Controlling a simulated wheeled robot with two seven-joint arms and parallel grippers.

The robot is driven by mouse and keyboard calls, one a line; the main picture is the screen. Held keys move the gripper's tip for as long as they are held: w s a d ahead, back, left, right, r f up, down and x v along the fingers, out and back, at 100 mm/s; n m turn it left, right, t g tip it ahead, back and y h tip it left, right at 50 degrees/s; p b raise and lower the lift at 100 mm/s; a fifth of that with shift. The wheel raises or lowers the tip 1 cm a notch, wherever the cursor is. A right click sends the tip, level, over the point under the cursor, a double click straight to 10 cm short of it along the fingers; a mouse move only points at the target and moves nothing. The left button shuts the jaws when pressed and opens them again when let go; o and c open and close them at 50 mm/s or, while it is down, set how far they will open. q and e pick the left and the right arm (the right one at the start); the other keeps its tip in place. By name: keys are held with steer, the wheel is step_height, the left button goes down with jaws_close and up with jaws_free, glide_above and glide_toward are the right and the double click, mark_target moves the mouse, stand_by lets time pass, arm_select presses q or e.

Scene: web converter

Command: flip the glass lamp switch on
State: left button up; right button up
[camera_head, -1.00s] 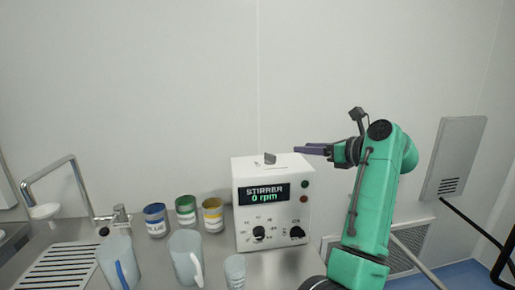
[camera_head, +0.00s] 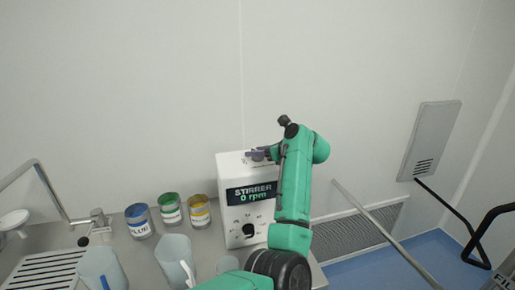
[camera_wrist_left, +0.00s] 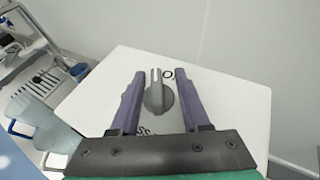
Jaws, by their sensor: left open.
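A white stirrer box (camera_head: 232,172) stands on the counter, its display reading "STIRRER 0 rpm". On its top is a grey rotary switch (camera_wrist_left: 157,98) with a raised, slotted grip, seen in the left wrist view. Black lettering beside it is partly hidden; "O" and "SS" show. My left gripper (camera_wrist_left: 161,78) is open, with one purple finger on each side of the switch and gaps between. In the head view the left gripper (camera_head: 258,154) is over the box top and mostly covers the switch. My right gripper is not in view.
Three labelled cans, blue (camera_head: 138,221), green (camera_head: 170,209) and yellow (camera_head: 200,212), stand left of the box. Clear pitchers (camera_head: 176,262) stand in front of them. A sink tap (camera_head: 50,190) is at the far left. The wall rises close behind the box.

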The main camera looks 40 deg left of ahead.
arm_select(q)
steer(key=shift+s+d+r, duration=0.25)
steer(key=shift+d+r, duration=0.05)
steer(key=shift+d, duration=0.2)
steer(key=shift+c, duration=0.9)
steer(key=shift+s+a, duration=0.1)
jaws_close()
steer(key=shift+a, duration=0.1)
steer(key=shift+f+b, duration=0.2)
steer(key=shift+b, duration=0.2)
steer(key=m+t+b, duration=0.2)
steer(key=b, duration=0.2)
steer(key=m+t+h+b, duration=0.1)
steer(key=m+t+b, duration=0.1)
steer(key=t+b, duration=0.1)
steer(key=shift+f+m+h+b, duration=0.1)
steer(key=shift+m+h+b, duration=0.2)
steer(key=shift+b, duration=0.15)
steer(key=shift+r+m+t+h+b, duration=0.3)
steer(key=shift+m+t+b, duration=0.3)
steer(key=shift+t+b, duration=0.2)
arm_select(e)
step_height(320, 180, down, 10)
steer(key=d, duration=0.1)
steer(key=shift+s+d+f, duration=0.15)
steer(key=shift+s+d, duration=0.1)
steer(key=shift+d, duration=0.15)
